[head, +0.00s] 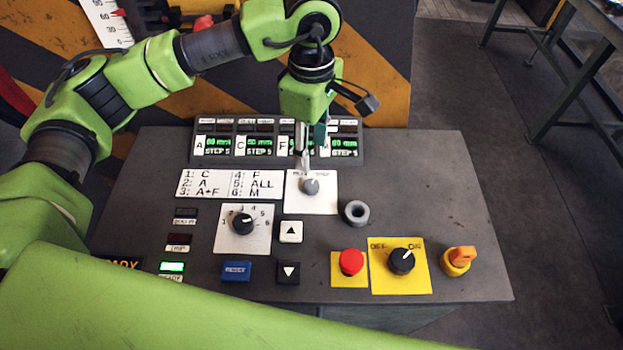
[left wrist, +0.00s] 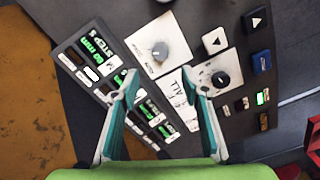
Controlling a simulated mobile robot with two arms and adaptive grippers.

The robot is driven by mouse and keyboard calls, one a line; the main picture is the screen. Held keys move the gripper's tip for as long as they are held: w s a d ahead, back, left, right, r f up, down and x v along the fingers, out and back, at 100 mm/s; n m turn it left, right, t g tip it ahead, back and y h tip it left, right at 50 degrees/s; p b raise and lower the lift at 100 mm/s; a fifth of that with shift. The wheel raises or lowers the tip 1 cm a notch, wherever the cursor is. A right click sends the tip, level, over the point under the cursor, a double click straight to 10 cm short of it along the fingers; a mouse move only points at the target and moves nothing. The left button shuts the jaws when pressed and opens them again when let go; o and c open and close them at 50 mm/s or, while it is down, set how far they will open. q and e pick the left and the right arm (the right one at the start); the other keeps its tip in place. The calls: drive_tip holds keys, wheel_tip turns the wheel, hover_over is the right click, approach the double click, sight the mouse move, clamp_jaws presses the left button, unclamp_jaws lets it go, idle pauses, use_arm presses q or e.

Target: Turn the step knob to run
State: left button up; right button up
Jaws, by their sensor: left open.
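The step knob (head: 311,186) is a small grey knob on a white plate (head: 325,205) in the upper middle of the console. The plate's lettering is partly covered by my gripper in the head view. My left gripper (head: 308,158) hangs above and just behind the knob, apart from it. In the left wrist view the knob (left wrist: 160,51) lies beyond the open, empty fingers (left wrist: 160,82), near the middle. I cannot tell which way the knob points. My right gripper is not in view.
A black numbered dial (head: 243,223), arrow buttons (head: 291,231), a grey ring (head: 355,212), a red button (head: 351,262), a black OFF/ON switch (head: 401,261) and an orange knob (head: 459,259) stand on the console. A display panel (head: 190,155) runs along its back. The console's right side is clear.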

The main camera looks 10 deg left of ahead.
sight(311, 184)
use_arm(q)
wheel_tip(311, 184, down, 11)
drive_tip(key=p, duration=0.3)
drive_tip(key=shift+r, duration=0.2)
drive_tip(key=shift+f, duration=0.45)
drive_tip(key=c, duration=1.1)
